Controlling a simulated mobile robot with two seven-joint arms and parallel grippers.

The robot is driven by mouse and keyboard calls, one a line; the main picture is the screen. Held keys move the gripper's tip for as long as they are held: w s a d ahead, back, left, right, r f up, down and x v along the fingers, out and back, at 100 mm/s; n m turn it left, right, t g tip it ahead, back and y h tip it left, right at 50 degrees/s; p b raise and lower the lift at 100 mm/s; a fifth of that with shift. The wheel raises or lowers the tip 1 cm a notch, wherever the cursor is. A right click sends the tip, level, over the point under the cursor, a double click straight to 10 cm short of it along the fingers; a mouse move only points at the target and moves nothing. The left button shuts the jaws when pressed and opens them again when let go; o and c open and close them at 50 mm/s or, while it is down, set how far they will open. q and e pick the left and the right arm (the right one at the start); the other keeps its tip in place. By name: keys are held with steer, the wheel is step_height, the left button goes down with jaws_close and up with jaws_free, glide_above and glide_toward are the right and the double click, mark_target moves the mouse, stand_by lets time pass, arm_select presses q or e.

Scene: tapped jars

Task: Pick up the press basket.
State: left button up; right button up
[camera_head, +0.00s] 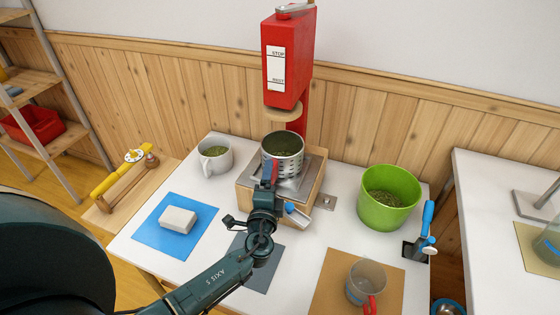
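The press basket (286,149) is a perforated metal cylinder with green leafy bits inside. It stands upright on the metal plate of the wooden press base (311,190), below the red press (288,60). My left arm comes in from the lower left, and its gripper (268,175) is at the front of the basket, overlapping its near wall in the picture. The fingers are small and partly hidden by the wrist, so I cannot tell whether they touch or grip the basket. My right gripper is out of view.
A mug (215,157) with green bits stands left of the press. A white block (178,220) lies on a blue mat (150,236). A green bucket (389,202) and a blue-handled tool (428,220) are at right. A clear jug (366,280) stands on a brown mat (330,290).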

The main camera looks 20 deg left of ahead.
arm_select(q)
steer(key=shift+c, duration=0.6)
steer(key=c, duration=1.3)
steer(key=shift+r, duration=0.1)
steer(key=shift+c, duration=0.2)
